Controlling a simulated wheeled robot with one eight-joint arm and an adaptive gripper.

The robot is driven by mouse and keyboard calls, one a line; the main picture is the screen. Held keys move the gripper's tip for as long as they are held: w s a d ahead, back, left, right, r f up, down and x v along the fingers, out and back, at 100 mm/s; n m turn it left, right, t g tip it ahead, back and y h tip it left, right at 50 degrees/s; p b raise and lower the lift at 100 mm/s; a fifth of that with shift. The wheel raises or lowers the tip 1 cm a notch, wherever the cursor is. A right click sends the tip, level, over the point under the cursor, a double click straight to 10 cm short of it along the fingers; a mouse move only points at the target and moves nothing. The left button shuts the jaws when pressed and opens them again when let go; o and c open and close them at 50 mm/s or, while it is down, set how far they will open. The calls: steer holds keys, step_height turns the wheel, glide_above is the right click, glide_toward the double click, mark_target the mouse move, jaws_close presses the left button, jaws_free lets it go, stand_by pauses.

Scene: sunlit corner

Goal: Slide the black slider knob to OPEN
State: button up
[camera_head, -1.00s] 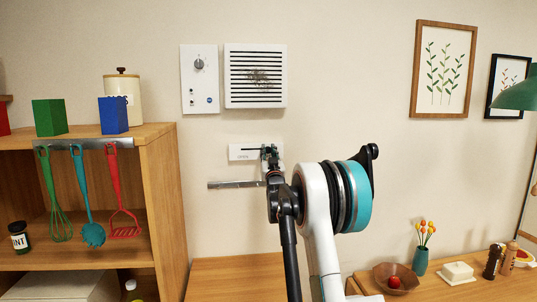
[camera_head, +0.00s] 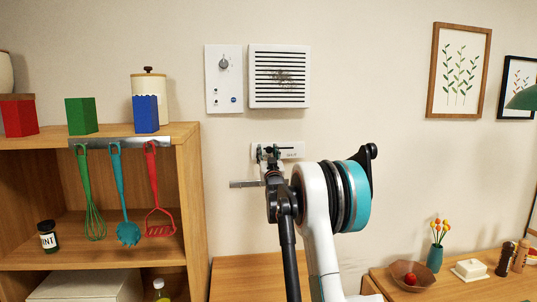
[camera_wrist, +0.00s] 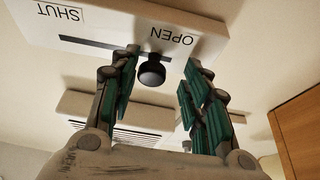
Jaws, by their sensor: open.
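In the wrist view the plate (camera_wrist: 205,32) appears upside down, with SHUT at the left and OPEN at the right. The black slider knob (camera_wrist: 151,73) stands out from the dark slot (camera_wrist: 95,44), close to its OPEN end. My gripper (camera_wrist: 160,72) is open, with one finger on each side of the knob. The left finger in that view is very close to the knob; I cannot tell whether it touches. The right finger has a clear gap to it.
A slatted vent (camera_head: 279,77) and a white dial panel (camera_head: 223,78) are on the wall above. A metal rail (camera_head: 246,184) is below the plate. A wooden shelf (camera_head: 190,200) with hanging utensils stands at the left.

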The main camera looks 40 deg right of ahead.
steer(key=shift+s+d, duration=0.1)
steer(key=shift+d, duration=0.05)
steer(key=v, duration=1.2)
stand_by(0.3)
